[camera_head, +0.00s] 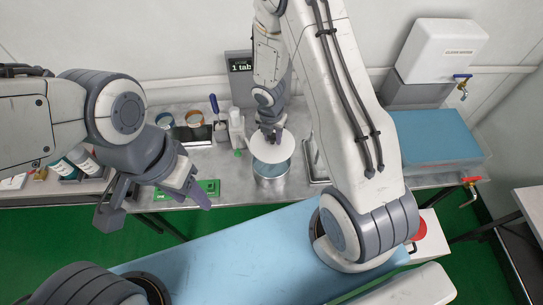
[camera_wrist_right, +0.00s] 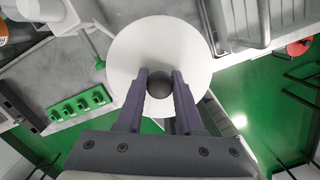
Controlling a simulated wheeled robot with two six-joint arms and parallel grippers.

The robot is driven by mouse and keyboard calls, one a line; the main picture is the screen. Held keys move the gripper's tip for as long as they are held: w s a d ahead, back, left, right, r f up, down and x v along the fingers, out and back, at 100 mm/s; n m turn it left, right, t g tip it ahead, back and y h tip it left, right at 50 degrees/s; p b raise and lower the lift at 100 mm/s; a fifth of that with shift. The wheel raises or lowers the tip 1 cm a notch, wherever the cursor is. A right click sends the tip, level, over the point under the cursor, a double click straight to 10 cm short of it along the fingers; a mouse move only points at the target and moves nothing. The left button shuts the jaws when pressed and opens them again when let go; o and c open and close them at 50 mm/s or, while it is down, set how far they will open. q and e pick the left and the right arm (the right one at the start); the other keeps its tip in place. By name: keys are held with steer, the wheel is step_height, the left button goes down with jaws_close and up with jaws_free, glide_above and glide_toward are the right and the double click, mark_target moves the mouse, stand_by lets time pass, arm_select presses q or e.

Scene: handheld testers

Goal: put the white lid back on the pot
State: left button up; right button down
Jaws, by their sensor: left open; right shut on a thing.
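The white lid (camera_head: 272,148) is a round disc with a dark knob (camera_wrist_right: 160,86). My right gripper (camera_head: 270,134) is shut on that knob; its two fingers (camera_wrist_right: 160,76) flank it in the right wrist view, with the lid (camera_wrist_right: 140,45) beyond them. The silver pot (camera_head: 271,182) stands on the metal worktop just below the lid in the head view. The lid overlaps the pot's far part, and the near part of the opening shows bluish. I cannot tell whether they touch. My left gripper (camera_head: 155,202) is open and empty, in front of the worktop at left.
A green block (camera_head: 205,188) lies on the worktop left of the pot. A white bottle (camera_head: 236,128) and a dark display (camera_head: 240,68) stand behind it. A blue-topped box (camera_head: 435,140) is at right. A light-blue surface (camera_head: 220,255) lies in front.

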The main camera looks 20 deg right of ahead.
steer(key=n, duration=0.2)
steer(key=shift+w+a+r+n, duration=0.15)
steer(key=shift+r+n, duration=0.1)
steer(key=shift+n, duration=0.05)
steer(key=shift+f+n, duration=0.2)
steer(key=shift+n, duration=0.1)
step_height(320, 180, down, 11)
steer(key=b, duration=0.9)
steer(key=shift+b, duration=0.35)
steer(key=c, duration=0.5)
jaws_free()
steer(key=shift+r, duration=0.1)
steer(key=shift+c, duration=0.2)
steer(key=shift+r, duration=0.1)
